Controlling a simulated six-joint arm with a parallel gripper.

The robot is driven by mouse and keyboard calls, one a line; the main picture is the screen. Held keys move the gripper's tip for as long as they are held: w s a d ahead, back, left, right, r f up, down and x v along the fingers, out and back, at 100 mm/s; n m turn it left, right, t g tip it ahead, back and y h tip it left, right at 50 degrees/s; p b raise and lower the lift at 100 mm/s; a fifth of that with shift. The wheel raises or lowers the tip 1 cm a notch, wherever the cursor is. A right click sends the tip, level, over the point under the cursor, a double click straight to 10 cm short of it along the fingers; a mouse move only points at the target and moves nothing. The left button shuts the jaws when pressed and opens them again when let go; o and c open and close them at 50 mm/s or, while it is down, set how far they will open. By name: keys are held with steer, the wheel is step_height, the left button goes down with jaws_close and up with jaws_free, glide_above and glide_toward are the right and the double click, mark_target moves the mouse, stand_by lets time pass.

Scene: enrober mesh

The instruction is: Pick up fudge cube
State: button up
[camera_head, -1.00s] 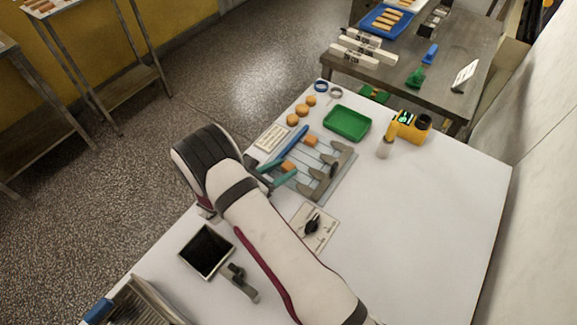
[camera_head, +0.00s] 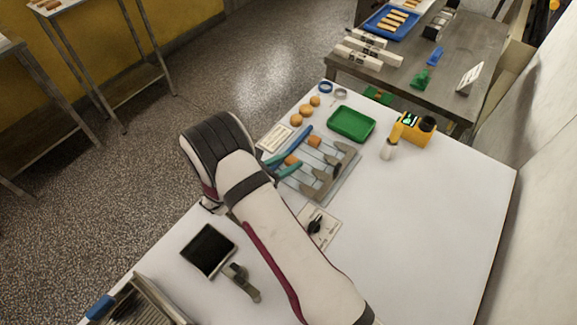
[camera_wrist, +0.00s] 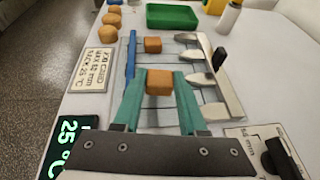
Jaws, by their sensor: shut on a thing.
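An orange-brown fudge cube (camera_wrist: 159,83) sits between the two teal fingers of my gripper (camera_wrist: 159,80) in the wrist view. The fingers are shut on its left and right sides. The cube also shows in the head view (camera_head: 291,160), beside the teal fingers, over the rack with grey paddle-shaped parts (camera_head: 336,182). I cannot tell whether it is clear of the rack. A second cube (camera_wrist: 153,44) sits farther back on the rack, apart from my gripper, and also shows in the head view (camera_head: 314,141). My arm hides part of the rack.
Several round brown pieces (camera_head: 297,121) and a printed card (camera_head: 274,138) lie left of the rack. A green tray (camera_head: 351,124) and a yellow device (camera_head: 416,129) stand behind it. The table's right side is clear.

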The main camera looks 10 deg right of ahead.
steer(key=s+d+r, duration=0.4)
steer(key=d+r, duration=0.4)
steer(key=d, duration=0.2)
steer(key=m+g+h, duration=0.2)
steer(key=m+g, duration=0.1)
glide_above(347, 127)
step_height(347, 127, down, 10)
steer(key=shift+s+f, duration=0.1)
steer(key=shift+f, duration=0.1)
steer(key=shift+f, duration=0.1)
